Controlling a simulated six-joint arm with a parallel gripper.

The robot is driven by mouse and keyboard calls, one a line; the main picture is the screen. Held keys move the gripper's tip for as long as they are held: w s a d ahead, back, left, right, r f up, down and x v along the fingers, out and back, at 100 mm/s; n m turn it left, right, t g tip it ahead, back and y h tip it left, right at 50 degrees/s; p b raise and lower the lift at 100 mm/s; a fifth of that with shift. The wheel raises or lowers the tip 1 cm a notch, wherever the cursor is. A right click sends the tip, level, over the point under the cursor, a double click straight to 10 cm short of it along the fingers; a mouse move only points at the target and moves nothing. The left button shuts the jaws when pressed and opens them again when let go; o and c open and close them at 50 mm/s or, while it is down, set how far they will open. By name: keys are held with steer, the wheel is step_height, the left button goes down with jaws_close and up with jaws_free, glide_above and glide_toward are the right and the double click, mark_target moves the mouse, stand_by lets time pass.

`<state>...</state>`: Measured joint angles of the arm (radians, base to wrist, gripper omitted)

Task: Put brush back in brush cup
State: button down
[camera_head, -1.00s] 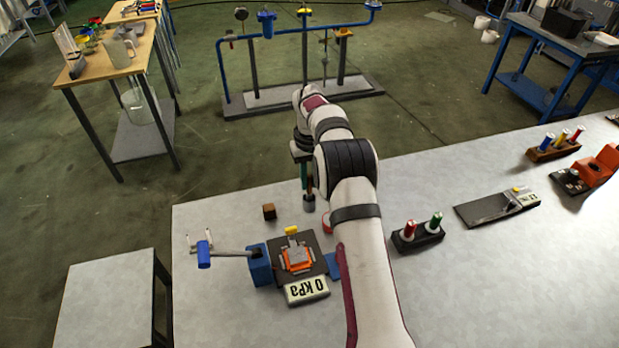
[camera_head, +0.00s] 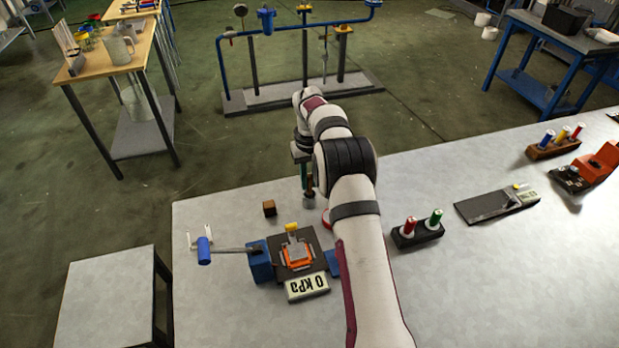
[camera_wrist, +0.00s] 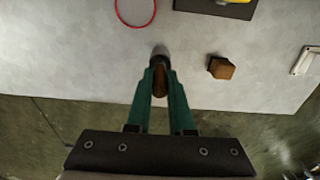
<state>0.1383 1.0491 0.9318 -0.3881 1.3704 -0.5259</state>
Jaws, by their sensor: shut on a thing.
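My gripper (camera_wrist: 160,75), with green fingers, is shut on the brown handle of the brush (camera_wrist: 160,84). In the head view the brush (camera_head: 309,187) is seen below my wrist, near the table's far edge. A small grey cup (camera_head: 309,201) shows directly at the brush's lower end, and in the wrist view it (camera_wrist: 160,51) lies just past the fingertips. The brush's bristles are hidden. I cannot tell how deep the brush's lower end is in the cup.
A brown cube (camera_head: 269,208) stands left of the cup. A red ring (camera_wrist: 135,12) lies nearby. A rack with red and green plugs (camera_head: 417,235) is to the right.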

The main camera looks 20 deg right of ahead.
steer(key=shift+f, duration=0.45)
stand_by(0.8)
steer(key=shift+c, duration=0.8)
jaws_free()
steer(key=shift+r, duration=3.55)
